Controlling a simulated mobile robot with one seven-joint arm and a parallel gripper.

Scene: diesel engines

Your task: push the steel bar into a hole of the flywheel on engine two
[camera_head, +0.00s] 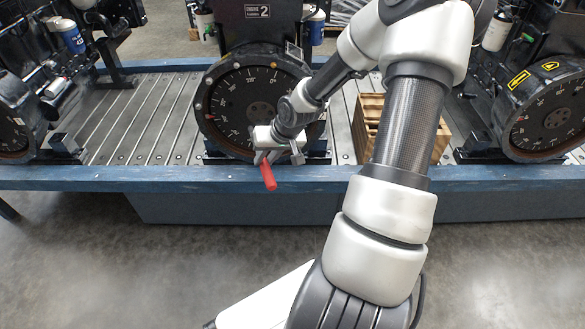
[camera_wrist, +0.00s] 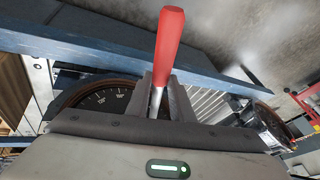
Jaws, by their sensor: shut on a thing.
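The steel bar has a red grip (camera_head: 268,177), which points down and toward the head camera. My gripper (camera_head: 268,157) is shut on the bar just past the red grip. In the wrist view, the red grip (camera_wrist: 169,45) stands up from between the fingers of my gripper (camera_wrist: 162,95), with a short piece of bright shaft showing. The bar's far end is hidden. The flywheel (camera_head: 225,105) of engine two is a dark disc with white degree marks, behind my gripper. Its lower right is covered by my arm. Part of the flywheel (camera_wrist: 100,99) shows in the wrist view.
The engine two sign (camera_head: 257,11) is above the flywheel. A blue bench edge (camera_head: 120,178) runs in front. Other flywheels stand at left (camera_head: 12,130) and right (camera_head: 548,115). A wooden crate (camera_head: 440,142) sits right of engine two. The slatted deck (camera_head: 135,120) at left is clear.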

